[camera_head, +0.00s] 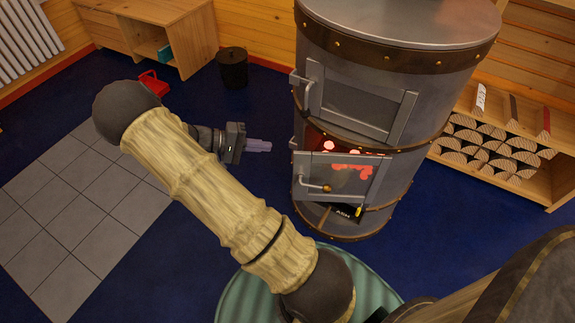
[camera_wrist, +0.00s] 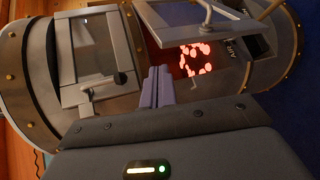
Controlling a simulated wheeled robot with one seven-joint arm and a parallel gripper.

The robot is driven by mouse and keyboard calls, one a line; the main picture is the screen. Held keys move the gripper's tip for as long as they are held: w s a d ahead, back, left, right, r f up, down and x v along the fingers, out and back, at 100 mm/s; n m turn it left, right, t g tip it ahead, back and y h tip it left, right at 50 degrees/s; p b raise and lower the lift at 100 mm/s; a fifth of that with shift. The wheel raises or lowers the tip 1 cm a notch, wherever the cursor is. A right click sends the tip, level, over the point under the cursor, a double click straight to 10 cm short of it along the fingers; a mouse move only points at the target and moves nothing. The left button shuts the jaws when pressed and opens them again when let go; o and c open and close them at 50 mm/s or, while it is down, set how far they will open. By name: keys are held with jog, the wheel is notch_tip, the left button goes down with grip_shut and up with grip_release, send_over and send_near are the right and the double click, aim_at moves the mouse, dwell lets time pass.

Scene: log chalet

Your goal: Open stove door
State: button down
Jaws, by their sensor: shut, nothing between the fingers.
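The round grey stove (camera_head: 395,70) with brass-studded bands stands right of centre in the head view. Its lower door (camera_head: 366,178) has a window and a handle (camera_head: 310,185) at the left, and stands ajar. Red embers show through the window and above its top edge. In the wrist view the lower door (camera_wrist: 232,30) is swung out from the body, with glowing embers (camera_wrist: 192,60) in the opening. The upper door (camera_head: 355,103) looks closed. My gripper (camera_head: 266,146) is shut and empty, left of the stove and apart from the door; its fingers also show in the wrist view (camera_wrist: 157,88).
An ash panel (camera_head: 345,212) sits under the lower door. A log rack (camera_head: 500,145) stands at the right. A dark bin (camera_head: 232,68), a red box (camera_head: 149,82) and a wooden cabinet (camera_head: 165,35) are at the back left.

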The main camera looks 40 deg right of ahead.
jog(key=w+f+h+b, duration=0.2)
jog(key=f, duration=0.1)
jog(key=w+f+h+b, duration=0.1)
jog(key=h, duration=0.1)
jog(key=shift+w+d+f+m+b, duration=0.2)
jog(key=shift+w+d+m+b, duration=0.15)
jog(key=shift+w+m, duration=0.05)
jog(key=b+x, duration=0.3)
jog(key=x, duration=0.7)
jog(key=s+a, duration=0.2)
jog(key=s, duration=0.1)
jog(key=shift+a+b, duration=0.35)
